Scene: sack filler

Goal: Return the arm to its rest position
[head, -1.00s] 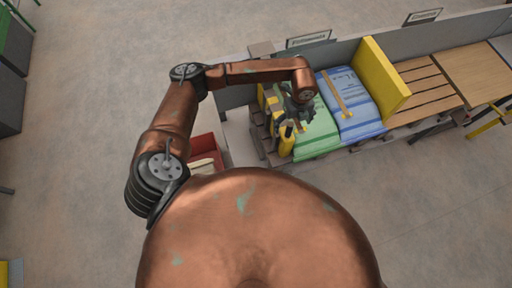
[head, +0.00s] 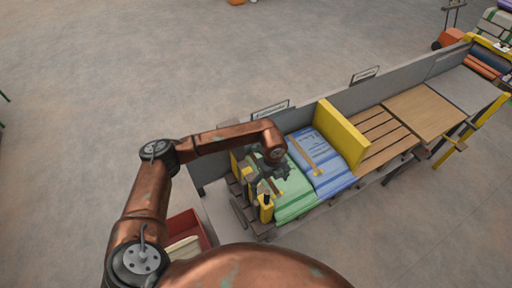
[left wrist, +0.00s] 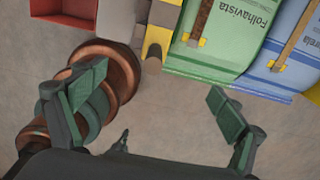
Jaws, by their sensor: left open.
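My left arm reaches over the bench in the head view. My left gripper (head: 268,170) is above the left end of the green sack (head: 293,200). In the left wrist view, the two fingers of my left gripper (left wrist: 155,98) are wide apart with nothing between them. Bare floor and part of my copper body show behind them. The green sack (left wrist: 215,35), printed "Folhavista", is beyond the fingertips, with the blue sack (left wrist: 285,45) to its right. My right gripper is not in view.
A yellow divider (head: 340,132) stands beside the blue sack. Wooden slats (head: 385,140) and a bench top (head: 425,112) continue right. A grey back wall (head: 400,88) runs behind. A red bin (head: 188,225) stands left of the bench, below my arm. The floor beyond is open.

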